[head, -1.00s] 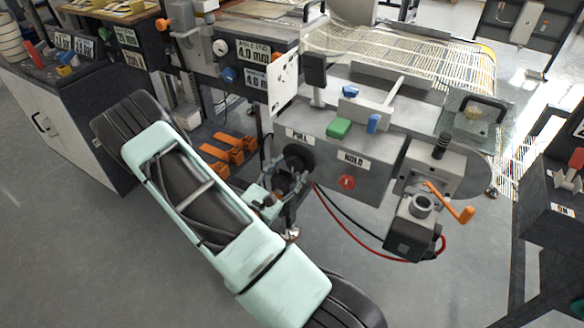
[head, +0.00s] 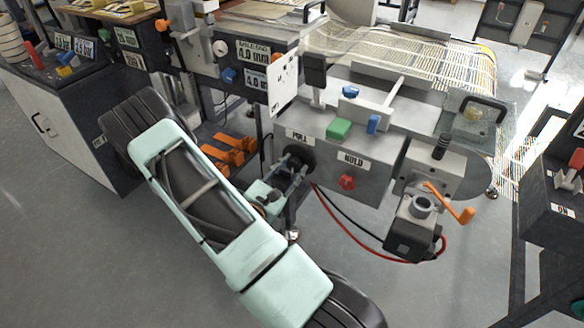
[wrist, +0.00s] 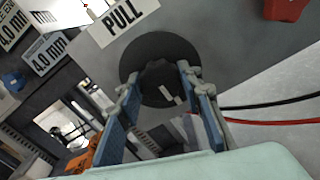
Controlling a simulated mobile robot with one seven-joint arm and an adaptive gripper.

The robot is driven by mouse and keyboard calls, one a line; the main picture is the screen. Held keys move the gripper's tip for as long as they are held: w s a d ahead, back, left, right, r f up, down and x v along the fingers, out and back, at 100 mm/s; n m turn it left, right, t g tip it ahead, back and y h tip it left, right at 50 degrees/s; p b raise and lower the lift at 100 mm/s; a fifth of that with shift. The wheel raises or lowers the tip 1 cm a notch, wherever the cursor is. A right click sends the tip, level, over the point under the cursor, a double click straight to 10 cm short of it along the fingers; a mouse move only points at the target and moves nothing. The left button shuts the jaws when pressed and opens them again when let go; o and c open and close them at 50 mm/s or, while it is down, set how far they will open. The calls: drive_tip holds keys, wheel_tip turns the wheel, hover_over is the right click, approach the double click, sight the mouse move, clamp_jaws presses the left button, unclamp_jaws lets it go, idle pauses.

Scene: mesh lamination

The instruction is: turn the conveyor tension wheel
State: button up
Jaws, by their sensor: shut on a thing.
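A black round wheel (head: 299,154) sits on the grey front panel below the PULL sign (head: 299,136). In the wrist view the wheel (wrist: 150,48) is a dark disc with a smaller dark hub at its centre. My gripper (head: 294,170) reaches the wheel from the front. In the wrist view my gripper's (wrist: 157,80) two blue-padded fingers stand apart, with their tips on either side of the hub, and are shut on it. The exact contact at the tips is hard to see.
A red knob (head: 347,182) sits below the HOLD sign (head: 353,160), right of the wheel. An orange crank (head: 452,204) juts out farther right. Black and red cables (head: 352,233) hang below the panel. Orange parts (head: 232,148) lie left of my gripper.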

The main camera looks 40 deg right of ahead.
drive_tip(key=n+p, duration=0.1)
drive_tip(key=n, duration=0.2)
drive_tip(key=shift+r+p, duration=0.1)
drive_tip(key=shift+p, duration=0.2)
drive_tip(key=n+p, duration=0.1)
drive_tip(key=n, duration=0.2)
drive_tip(key=shift+n+p, duration=0.3)
drive_tip(key=shift+p, duration=0.1)
drive_tip(key=n+p, duration=0.1)
drive_tip(key=n, duration=0.2)
drive_tip(key=shift+n+p, duration=0.3)
drive_tip(key=n+p, duration=0.1)
drive_tip(key=n, duration=0.2)
drive_tip(key=shift+n, duration=0.3)
drive_tip(key=n, duration=0.1)
drive_tip(key=n+p, duration=0.1)
drive_tip(key=n, duration=0.1)
drive_tip(key=shift+f+n, duration=0.2)
drive_tip(key=shift+n, duration=0.1)
drive_tip(key=n+p, duration=0.1)
drive_tip(key=n, duration=0.2)
drive_tip(key=shift+n, duration=0.3)
drive_tip(key=n+p, duration=0.1)
drive_tip(key=n, duration=0.5)
drive_tip(key=shift+f+n, duration=0.1)
drive_tip(key=shift+n, duration=0.2)
